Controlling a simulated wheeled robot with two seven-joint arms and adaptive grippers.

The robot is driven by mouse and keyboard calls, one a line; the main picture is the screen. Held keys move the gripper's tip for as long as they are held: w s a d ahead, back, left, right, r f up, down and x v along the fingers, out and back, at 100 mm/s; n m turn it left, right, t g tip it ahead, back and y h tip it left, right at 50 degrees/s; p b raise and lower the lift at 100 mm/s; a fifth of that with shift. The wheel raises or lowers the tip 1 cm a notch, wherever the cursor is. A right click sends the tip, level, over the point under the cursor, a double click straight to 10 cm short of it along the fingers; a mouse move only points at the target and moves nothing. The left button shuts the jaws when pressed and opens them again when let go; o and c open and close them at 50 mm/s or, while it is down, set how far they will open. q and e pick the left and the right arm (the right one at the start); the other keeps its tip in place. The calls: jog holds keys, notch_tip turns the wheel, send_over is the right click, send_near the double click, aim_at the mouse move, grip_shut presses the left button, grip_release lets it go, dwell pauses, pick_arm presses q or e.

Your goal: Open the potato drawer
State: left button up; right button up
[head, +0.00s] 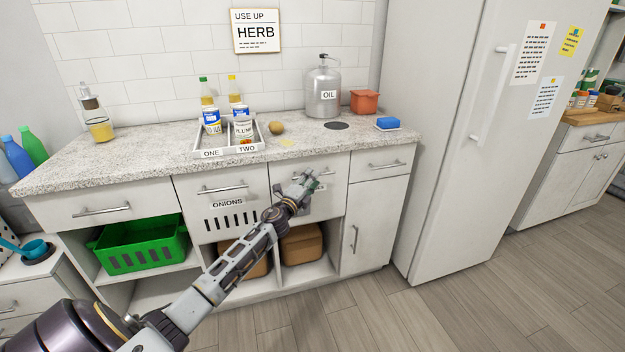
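My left gripper (304,184) is in front of the drawer (333,168) to the right of the drawer labelled ONIONS (228,203). It covers this drawer's handle and most of any label, so I cannot read a name there. The fingers are small in the picture, and I cannot tell if they are open or shut, or touching the handle. The drawer front looks flush with its neighbours. A brown potato-like item (277,128) lies on the counter above. My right gripper is not in view.
A green crate (143,246) sits below left. A fridge (450,130) stands right. The floor in front is clear.

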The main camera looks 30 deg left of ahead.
pick_arm(q)
jog(key=shift+w+r, duration=0.1)
jog(key=shift+w, duration=0.55)
jog(key=shift+c, duration=0.4)
grip_shut()
